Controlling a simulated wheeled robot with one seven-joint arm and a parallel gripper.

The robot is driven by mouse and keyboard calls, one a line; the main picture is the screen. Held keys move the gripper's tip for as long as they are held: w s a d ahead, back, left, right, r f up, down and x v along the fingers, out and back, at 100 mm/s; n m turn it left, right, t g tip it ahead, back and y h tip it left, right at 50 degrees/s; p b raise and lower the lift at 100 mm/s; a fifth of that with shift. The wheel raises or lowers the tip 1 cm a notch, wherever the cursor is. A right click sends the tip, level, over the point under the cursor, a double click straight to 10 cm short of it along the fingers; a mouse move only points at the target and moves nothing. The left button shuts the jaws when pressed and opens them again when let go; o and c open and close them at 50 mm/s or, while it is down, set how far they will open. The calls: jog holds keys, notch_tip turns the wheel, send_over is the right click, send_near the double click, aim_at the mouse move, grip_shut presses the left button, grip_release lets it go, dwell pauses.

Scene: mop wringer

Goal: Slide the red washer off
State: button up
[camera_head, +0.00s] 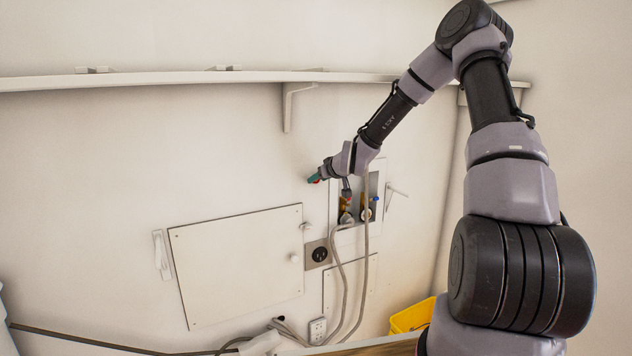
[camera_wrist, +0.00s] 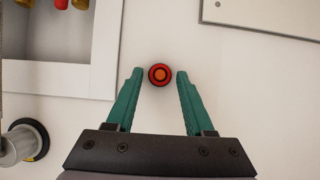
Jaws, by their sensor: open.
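The red washer (camera_wrist: 153,77) is a small red ring around an orange round centre with a dark edge, seen face-on in the wrist view. My gripper (camera_wrist: 159,73) is open, with one green finger on each side of the washer near the fingertips. A narrow gap shows between the washer and each finger. In the camera_head view my gripper (camera_head: 315,177) is up against or close to the white wall, with a small red spot by its tips. What the washer sits on behind is hidden, and its depth relative to the fingertips is unclear.
A wall panel (camera_head: 240,262), a shelf (camera_head: 180,79) above, a socket (camera_head: 319,254) and a yellow bucket (camera_head: 412,318) are around.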

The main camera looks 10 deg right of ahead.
grip_shut()
jog(key=shift+s, duration=0.15)
jog(key=shift+s+d, duration=0.2)
jog(key=shift+s, duration=0.45)
jog(key=shift+s+d, duration=0.25)
jog(key=shift+s, duration=0.4)
jog(key=shift+s+d, duration=0.2)
jog(key=shift+s, duration=0.45)
